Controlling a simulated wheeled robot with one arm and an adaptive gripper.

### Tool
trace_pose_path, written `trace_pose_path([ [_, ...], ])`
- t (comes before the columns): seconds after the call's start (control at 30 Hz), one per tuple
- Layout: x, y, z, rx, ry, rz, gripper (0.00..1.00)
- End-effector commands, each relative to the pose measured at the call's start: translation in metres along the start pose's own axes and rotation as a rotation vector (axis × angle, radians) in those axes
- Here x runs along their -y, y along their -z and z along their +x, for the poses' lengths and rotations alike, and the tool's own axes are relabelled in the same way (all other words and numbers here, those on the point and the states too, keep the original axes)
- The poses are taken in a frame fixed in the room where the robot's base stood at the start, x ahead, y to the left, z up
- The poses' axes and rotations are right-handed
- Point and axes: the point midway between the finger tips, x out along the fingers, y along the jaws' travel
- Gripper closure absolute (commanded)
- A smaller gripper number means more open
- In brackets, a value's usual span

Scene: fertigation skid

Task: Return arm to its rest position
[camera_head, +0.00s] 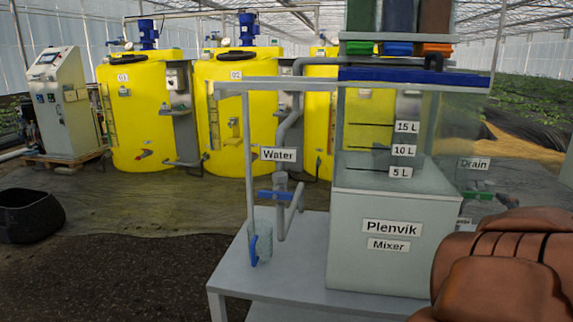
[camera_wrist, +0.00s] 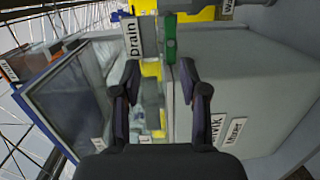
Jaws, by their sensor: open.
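My gripper (camera_wrist: 160,76) is open in the wrist view, its two dark fingers apart with nothing held between them. A green valve handle (camera_wrist: 170,42) shows just beyond the fingertips, near the right finger, beside the Drain sign (camera_wrist: 131,38). I cannot tell whether it touches a finger. The gripper is not visible in the head view. There, the Plenvik mixer (camera_head: 385,250) stands on a grey table (camera_head: 262,285), with a clear tank (camera_head: 362,140) above its grey base. The Drain sign (camera_head: 475,164) and green handle (camera_head: 486,195) are at the mixer's right.
The water pipe with its blue valve handle (camera_head: 276,194) stands left of the mixer. A clear jug with a blue handle (camera_head: 262,243) sits on the table below. Coloured containers (camera_head: 398,18) stand on a shelf above. Yellow tanks (camera_head: 145,130) line the back.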

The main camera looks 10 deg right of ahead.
Motion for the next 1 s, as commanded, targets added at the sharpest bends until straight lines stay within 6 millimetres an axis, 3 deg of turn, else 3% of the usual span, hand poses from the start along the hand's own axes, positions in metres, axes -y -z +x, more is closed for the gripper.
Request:
trace_pose_path([
  [0.03, -0.022, 0.005, -0.001, 0.027, 0.016, 0.037, 0.56],
  [0.2, -0.04, 0.008, -0.011, 0.153, 0.103, 0.193, 0.56],
  [0.57, -0.045, 0.041, -0.063, 0.395, 0.357, 0.541, 0.56],
  [0.77, -0.038, 0.078, -0.112, 0.516, 0.548, 0.709, 0.56],
  [1.0, -0.03, 0.132, -0.196, 0.668, 0.837, 0.844, 0.56],
])
